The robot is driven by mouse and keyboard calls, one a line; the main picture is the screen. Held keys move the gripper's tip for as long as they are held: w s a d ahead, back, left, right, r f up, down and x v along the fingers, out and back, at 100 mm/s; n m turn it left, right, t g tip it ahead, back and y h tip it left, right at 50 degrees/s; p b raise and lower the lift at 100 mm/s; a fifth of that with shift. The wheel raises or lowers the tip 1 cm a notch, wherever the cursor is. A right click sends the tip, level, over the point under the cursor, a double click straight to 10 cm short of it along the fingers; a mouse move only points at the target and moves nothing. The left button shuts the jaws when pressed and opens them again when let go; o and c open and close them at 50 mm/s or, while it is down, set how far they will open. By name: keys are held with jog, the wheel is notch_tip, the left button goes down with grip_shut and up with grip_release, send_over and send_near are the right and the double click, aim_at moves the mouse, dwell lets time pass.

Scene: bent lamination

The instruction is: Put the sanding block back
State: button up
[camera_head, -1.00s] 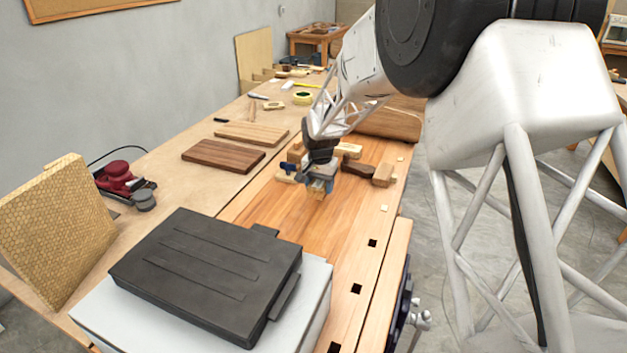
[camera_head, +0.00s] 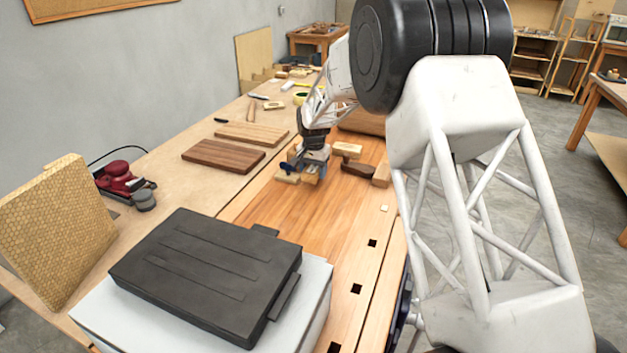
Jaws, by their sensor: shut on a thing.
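My gripper (camera_head: 310,166) is over the wooden bench, left of the loose wood pieces. It is shut on a small light-wood block (camera_head: 311,177), which looks like the sanding block. The fingers hide part of the block, and I cannot tell whether it touches the bench top. Another pale block (camera_head: 286,177) lies just to its left, beside a blue part that I cannot make out clearly.
Right of my gripper are a pale block (camera_head: 348,150), a dark curved piece (camera_head: 357,168) and a tan block (camera_head: 382,174). Two boards (camera_head: 223,156) lie to the left. A dark case (camera_head: 205,272) stands in front. Bare bench top (camera_head: 320,215) lies between.

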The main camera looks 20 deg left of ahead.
aim_at(314, 186)
jog(key=shift+f, duration=1.75)
jog(key=shift+f, duration=0.1)
jog(key=o, duration=1)
jog(key=shift+o, duration=0.2)
notch_tip(314, 186, up, 12)
jog(key=shift+r, duration=0.1)
